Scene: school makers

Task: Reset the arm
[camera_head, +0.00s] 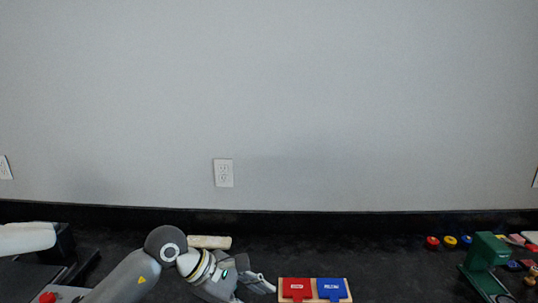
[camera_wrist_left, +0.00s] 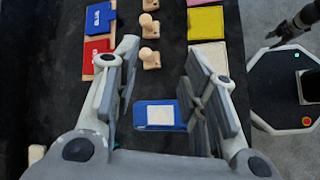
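My left gripper (camera_head: 262,283) reaches over the dark table in the head view, left of the red and blue plates. In the left wrist view my left gripper (camera_wrist_left: 160,85) is open, with its two fingers well apart and nothing gripped. A blue pad with a white rectangle (camera_wrist_left: 160,116) lies below and between the fingers; I cannot tell its height gap. A dark, claw-like shape (camera_wrist_left: 290,24) at the upper right of the left wrist view may be my right gripper; its fingers are unclear. The head view does not show my right gripper.
A wooden board holds a red plate (camera_head: 296,288) and a blue plate (camera_head: 332,289). Wooden stamps (camera_wrist_left: 150,58) stand beside coloured sheets (camera_wrist_left: 206,22). A green press (camera_head: 487,252) and coloured rolls (camera_head: 432,242) stand at the right. A pale block (camera_head: 210,242) lies behind my arm.

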